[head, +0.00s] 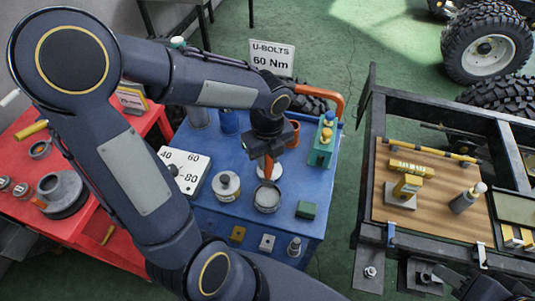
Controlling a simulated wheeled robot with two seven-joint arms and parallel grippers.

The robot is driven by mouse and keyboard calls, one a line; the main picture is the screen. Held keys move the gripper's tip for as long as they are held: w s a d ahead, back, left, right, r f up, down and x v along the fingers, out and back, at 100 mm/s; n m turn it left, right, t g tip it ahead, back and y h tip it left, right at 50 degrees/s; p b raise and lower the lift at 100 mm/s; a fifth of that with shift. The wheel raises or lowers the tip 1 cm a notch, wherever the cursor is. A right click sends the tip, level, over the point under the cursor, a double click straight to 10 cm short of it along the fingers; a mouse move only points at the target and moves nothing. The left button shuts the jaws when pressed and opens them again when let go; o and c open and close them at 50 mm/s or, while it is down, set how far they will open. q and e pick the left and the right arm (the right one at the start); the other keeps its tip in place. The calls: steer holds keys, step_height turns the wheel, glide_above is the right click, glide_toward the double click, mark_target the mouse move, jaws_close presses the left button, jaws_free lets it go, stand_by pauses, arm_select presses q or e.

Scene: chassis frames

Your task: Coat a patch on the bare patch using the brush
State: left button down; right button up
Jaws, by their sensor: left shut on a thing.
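My left gripper (266,148) is over the blue table, pointing down, shut on a brush (262,168) with an orange part showing below the fingers. The brush's lower end is at or just above an open round tin (267,199) with pale contents. I cannot tell whether the bristles touch the contents. I cannot make out the bare patch with certainty. A grey plate (399,203) with a yellow block on it lies on the wooden board at the right.
The blue table (325,170) also holds a white sign with numbers (184,174), a lidded tin (226,186), a green box (306,210) and a green caddy (322,146). A red bench (20,215) is at left. The dark chassis frame (368,150) stands at right across a floor gap.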

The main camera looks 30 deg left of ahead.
mark_target(268, 173)
arm_select(q)
steer(key=shift+f+b, duration=2.8)
steer(key=shift+f, duration=0.2)
steer(key=shift+f+b, duration=0.35)
steer(key=shift+f, duration=0.15)
step_height(268, 173, up, 7)
steer(key=p, duration=0.7)
stand_by(0.6)
